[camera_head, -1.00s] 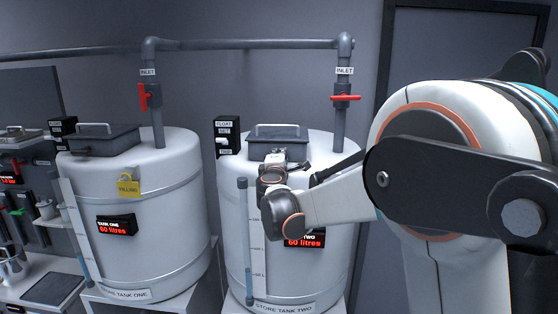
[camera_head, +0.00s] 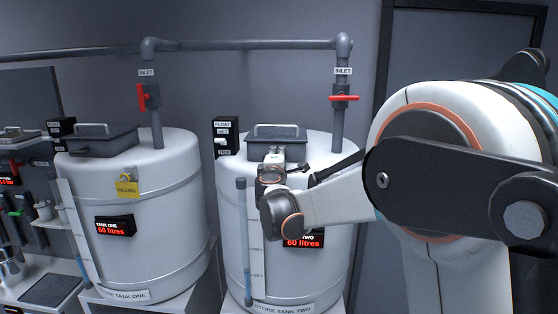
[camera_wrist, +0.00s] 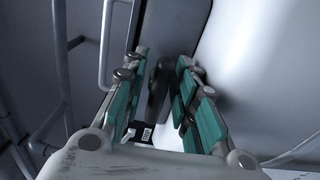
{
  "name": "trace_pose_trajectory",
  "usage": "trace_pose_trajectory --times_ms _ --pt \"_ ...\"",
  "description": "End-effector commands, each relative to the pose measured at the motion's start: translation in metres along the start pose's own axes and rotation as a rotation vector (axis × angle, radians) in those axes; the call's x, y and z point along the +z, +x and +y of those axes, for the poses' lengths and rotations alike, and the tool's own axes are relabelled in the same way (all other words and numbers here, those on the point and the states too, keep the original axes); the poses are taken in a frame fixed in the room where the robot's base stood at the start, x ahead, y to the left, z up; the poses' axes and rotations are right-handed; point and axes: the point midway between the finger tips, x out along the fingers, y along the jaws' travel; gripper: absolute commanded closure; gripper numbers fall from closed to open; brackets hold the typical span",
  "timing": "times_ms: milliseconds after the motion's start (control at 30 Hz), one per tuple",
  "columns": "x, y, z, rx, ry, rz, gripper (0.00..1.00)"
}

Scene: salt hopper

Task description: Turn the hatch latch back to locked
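The dark grey hatch (camera_head: 262,140) with its pale bar handle sits on top of store tank two (camera_head: 236,180). In the wrist view the hatch's dark edge (camera_wrist: 179,22) runs down the middle, with the bar handle (camera_wrist: 105,45) at its left. A dark latch lever (camera_wrist: 158,88) lies between my gripper's fingers. My gripper (camera_wrist: 162,65) is open, with green pads on both sides of the lever and gaps that seem to remain. In the head view my gripper (camera_head: 286,160) is at the front of the hatch and hides the latch.
Store tank one (camera_head: 150,190) with its own hatch (camera_head: 95,142) stands to the left. A black float switch box (camera_head: 226,136) is left of tank two's hatch.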

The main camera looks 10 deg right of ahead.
Motion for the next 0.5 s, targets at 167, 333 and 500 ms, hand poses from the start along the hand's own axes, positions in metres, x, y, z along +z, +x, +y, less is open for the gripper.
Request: trace_pose_trajectory --times_ms 167,333,500 --pt "0.0002 -0.0002 0.0001 -0.001 -0.036 0.000 0.67" --pt "0.0005 -0.0001 0.0031 -0.001 -0.167 -0.001 0.67" --pt "0.0005 -0.0002 0.0057 -0.001 -0.350 -0.002 0.67"
